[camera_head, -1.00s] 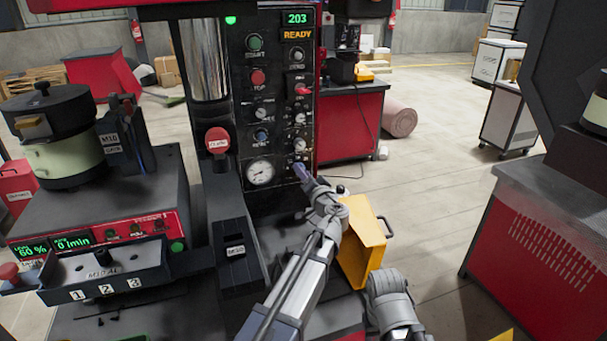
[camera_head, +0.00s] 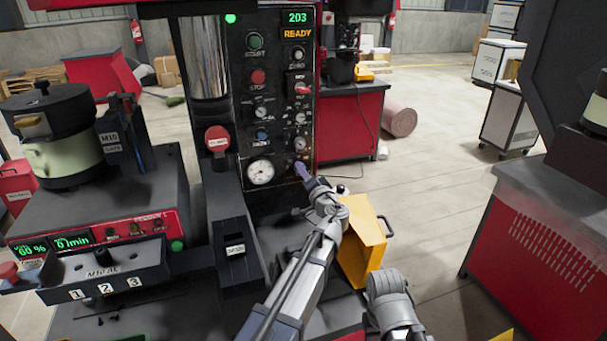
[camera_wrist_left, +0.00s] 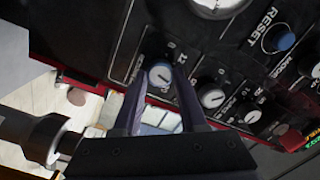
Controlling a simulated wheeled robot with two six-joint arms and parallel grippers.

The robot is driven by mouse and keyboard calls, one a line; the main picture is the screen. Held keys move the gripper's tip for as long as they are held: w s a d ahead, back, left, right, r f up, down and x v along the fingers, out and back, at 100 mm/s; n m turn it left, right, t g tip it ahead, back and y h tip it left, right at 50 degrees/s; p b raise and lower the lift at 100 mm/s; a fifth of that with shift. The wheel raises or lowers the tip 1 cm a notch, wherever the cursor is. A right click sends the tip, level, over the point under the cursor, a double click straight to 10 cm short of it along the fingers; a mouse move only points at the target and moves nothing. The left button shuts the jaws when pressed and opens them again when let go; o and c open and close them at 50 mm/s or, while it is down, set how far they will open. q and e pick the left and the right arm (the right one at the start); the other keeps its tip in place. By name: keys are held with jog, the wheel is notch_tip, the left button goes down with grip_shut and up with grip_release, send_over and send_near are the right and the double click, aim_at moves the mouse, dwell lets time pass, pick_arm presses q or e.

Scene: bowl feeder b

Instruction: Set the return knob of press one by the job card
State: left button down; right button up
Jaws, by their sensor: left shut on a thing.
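The press's black control panel (camera_head: 278,140) stands upright at the centre of the head view, its display reading 203 and READY. My left gripper (camera_head: 301,172) is at the lowest knob in the panel's right column. In the left wrist view my left gripper (camera_wrist_left: 163,82) has its two fingers on either side of a small round knob (camera_wrist_left: 160,74) with a light face, and is shut on it. Printed scale marks show around the knob, too small to read surely. Another knob (camera_wrist_left: 211,96) sits beside it. My right gripper and a job card are not made out.
A round gauge (camera_head: 261,172) and a blue RESET button (camera_head: 262,136) are left of the gripper. A bowl feeder (camera_head: 62,150) stands at the left. Open floor lies to the right.

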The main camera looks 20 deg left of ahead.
pick_arm(q)
jog(key=m, duration=0.6)
jog(key=shift+m, duration=0.3)
dwell(0.5)
jog(key=shift+c, duration=2.3)
grip_release()
jog(key=v, duration=0.8)
jog(key=shift+b, duration=0.4)
jog(key=shift+f, duration=0.2)
